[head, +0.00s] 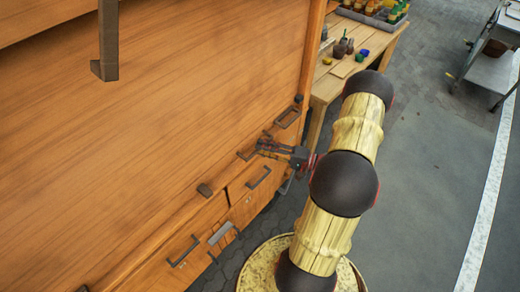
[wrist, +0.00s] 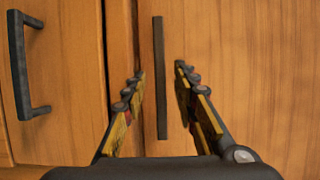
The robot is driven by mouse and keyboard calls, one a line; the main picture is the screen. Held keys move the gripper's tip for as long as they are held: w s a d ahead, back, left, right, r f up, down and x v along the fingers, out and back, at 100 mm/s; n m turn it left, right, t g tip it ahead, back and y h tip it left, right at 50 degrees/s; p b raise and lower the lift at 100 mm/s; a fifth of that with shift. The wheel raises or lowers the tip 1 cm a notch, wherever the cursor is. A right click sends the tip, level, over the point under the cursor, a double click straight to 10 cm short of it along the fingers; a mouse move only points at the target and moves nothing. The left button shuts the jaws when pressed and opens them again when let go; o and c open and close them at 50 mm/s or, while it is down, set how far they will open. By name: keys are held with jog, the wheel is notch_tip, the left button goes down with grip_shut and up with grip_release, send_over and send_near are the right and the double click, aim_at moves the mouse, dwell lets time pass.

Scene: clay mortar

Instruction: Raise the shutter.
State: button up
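The shutter (head: 190,85) is a large orange-brown wooden panel on the cabinet's front, and it is down. A dark bar handle (head: 245,155) sits near its lower edge. My gripper (head: 262,144) is at this handle. In the wrist view the handle (wrist: 161,78) stands as a thin dark bar between my two fingers, with a gap on both sides. The fingers are spread and do not appear to touch it. How far the bar lies beyond the fingertips is hard to tell.
Drawers with dark handles (head: 258,177) lie below the shutter; one handle (wrist: 28,65) shows left in the wrist view. A dark bracket (head: 107,45) hangs at upper left. A wooden table (head: 376,42) with pots stands behind. Grey paving (head: 420,130) at right is open.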

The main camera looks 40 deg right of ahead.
jog(key=shift+x, duration=0.8)
jog(key=c, duration=0.3)
jog(key=c, duration=0.4)
grip_shut()
